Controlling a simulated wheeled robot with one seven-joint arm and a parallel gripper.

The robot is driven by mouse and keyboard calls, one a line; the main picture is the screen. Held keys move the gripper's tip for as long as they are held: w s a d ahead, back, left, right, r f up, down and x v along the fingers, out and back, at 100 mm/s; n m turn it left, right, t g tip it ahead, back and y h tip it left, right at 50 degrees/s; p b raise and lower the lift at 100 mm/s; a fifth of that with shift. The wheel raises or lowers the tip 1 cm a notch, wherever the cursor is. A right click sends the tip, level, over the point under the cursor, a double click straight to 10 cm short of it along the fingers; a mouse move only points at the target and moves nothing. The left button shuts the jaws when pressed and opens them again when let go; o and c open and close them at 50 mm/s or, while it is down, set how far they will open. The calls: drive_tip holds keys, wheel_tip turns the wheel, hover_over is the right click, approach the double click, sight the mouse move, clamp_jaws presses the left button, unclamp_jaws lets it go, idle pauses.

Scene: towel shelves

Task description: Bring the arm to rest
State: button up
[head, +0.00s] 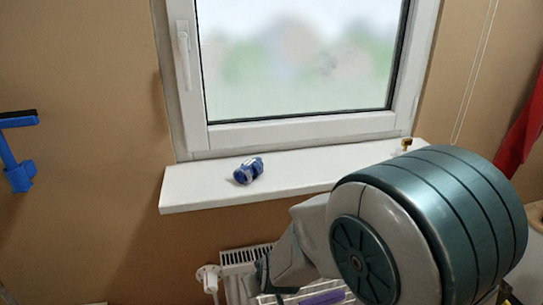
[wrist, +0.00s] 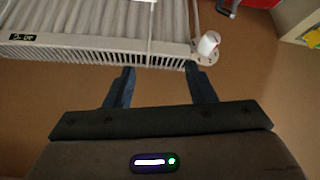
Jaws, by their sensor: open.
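My gripper (wrist: 158,76) is open in the wrist view, its two dark fingers well apart with nothing between them. In the head view my arm fills the lower right, bent in front of the window wall. The gripper is low there, near the radiator (head: 245,256), and partly hidden by the arm.
A white windowsill (head: 200,191) juts out above the radiator, with a small blue-and-white object (head: 248,170) on it. A white valve (wrist: 208,43) sits at the radiator's end. A blue fixture (head: 18,172) is on the left; red cloth (head: 520,130) hangs right.

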drive_tip(key=s+d+r+m+g+p, duration=0.1)
drive_tip(key=s+d+r+m+p, duration=0.1)
drive_tip(key=s+d+r, duration=0.3)
drive_tip(key=s+d+r+m+g+h+p, duration=0.1)
drive_tip(key=s+d+r+p, duration=0.3)
drive_tip(key=r, duration=0.6)
drive_tip(key=s+d+r+m+g+h+p, duration=0.1)
drive_tip(key=s+d+r+m+p, duration=0.1)
drive_tip(key=s+d+r, duration=0.4)
wheel_tip(320, 180, up, 2)
drive_tip(key=shift+s+d+r+m+g+p, duration=0.25)
drive_tip(key=shift+d+p, duration=0.35)
drive_tip(key=shift+d, duration=0.45)
